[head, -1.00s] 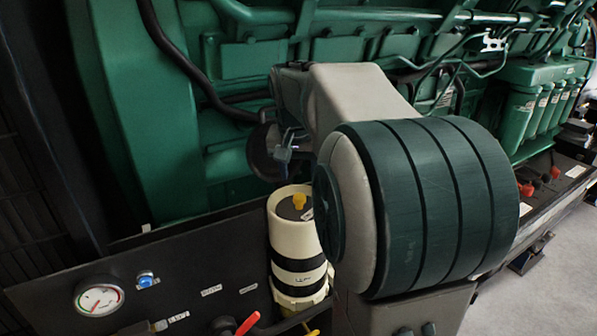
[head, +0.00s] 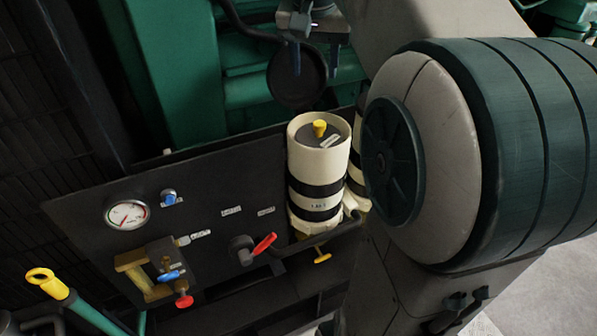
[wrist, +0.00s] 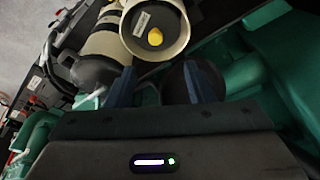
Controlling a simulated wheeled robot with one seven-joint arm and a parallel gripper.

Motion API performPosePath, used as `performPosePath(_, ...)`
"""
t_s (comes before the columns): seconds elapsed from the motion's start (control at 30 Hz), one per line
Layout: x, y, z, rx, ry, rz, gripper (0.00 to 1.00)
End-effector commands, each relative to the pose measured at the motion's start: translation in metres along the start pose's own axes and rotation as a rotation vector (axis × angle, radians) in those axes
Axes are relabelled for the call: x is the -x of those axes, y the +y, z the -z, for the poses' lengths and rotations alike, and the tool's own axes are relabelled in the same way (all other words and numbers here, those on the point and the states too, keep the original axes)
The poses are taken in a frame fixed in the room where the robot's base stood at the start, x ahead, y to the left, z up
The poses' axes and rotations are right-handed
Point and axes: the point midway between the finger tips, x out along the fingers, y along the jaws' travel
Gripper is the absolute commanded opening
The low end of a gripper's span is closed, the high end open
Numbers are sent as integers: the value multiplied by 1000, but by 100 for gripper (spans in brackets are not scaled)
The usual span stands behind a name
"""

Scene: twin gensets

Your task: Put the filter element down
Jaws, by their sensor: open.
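A cream canister with black bands (head: 317,190) stands upright at the dark panel in the head view. Inside its cream rim sits a dark grey round top with a yellow knob (head: 319,128) and a small label; I cannot tell if this is the filter element. The canister's rim and yellow knob (wrist: 155,37) also show at the top of the wrist view. My gripper (head: 314,58) is open and empty, above and behind the canister in the head view. Its two blue-grey fingers (wrist: 158,78) are spread and apart from the knob in the wrist view.
A second banded canister (head: 357,170) stands behind the first, partly hidden by my arm. The panel carries a gauge (head: 127,214), a red-handled valve (head: 262,244) and brass fittings (head: 150,270). The green engine (head: 165,80) and a dark round disc (head: 297,77) lie behind.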

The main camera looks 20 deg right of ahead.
Motion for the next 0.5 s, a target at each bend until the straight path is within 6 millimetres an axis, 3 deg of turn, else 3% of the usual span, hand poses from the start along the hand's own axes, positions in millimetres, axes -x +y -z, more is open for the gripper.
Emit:
performPosePath(0.23,-55,-14,-88,230,-8,64,48)
performPosePath(0.5,-121,-11,-188,450,-8,125,48)
